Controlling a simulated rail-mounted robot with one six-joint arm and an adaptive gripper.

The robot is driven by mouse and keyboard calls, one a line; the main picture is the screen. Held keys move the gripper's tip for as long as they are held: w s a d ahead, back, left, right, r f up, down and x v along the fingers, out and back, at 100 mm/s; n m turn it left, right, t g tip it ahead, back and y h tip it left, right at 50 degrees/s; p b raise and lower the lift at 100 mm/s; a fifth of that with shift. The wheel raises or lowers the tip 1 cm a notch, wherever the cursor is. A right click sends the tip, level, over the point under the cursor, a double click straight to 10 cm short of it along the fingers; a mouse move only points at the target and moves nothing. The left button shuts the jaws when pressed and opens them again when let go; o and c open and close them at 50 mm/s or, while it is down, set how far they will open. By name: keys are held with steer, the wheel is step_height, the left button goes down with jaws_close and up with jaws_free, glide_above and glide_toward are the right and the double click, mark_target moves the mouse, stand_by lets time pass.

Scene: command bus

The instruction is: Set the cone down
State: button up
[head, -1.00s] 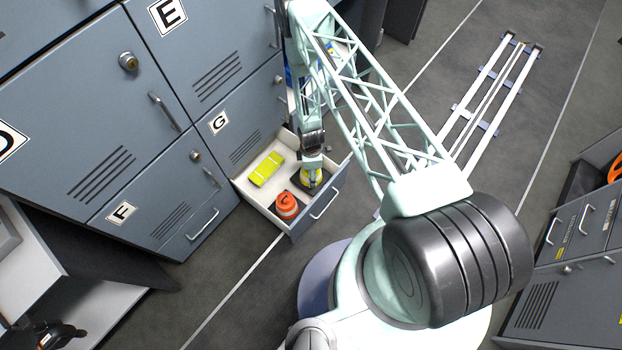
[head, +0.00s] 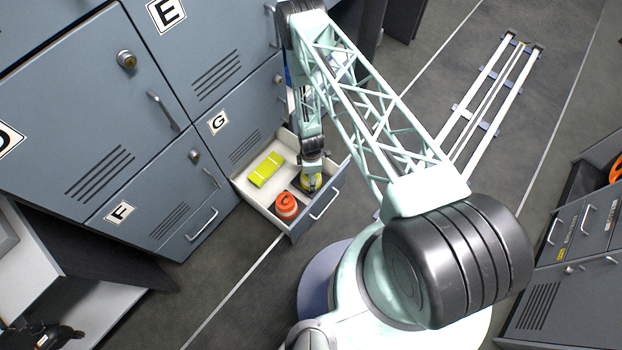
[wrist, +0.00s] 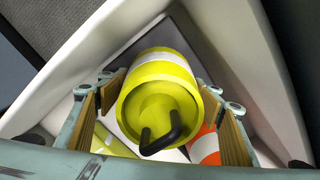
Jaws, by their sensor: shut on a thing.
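The yellow cone (wrist: 160,98) has a pale band and a black handle on its top. It is in my gripper (wrist: 165,112), whose two padded fingers stand on either side of it in the wrist view. The cone is over the dark square at the drawer's right end. I cannot tell whether its base touches the drawer floor, as the gripper hides part of it.
An orange cone (head: 287,205) stands in the drawer's front corner, close beside the yellow one. A folded yellow-green item (head: 266,169) lies in the drawer's left part. The drawer walls are close around my gripper. Locker G (head: 240,118) rises behind.

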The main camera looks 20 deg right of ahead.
steer(key=shift+f, duration=0.75)
steer(key=shift+f, duration=0.1)
steer(key=o, duration=1.3)
steer(key=shift+r+p, duration=1.1)
steer(key=shift+r, duration=5)
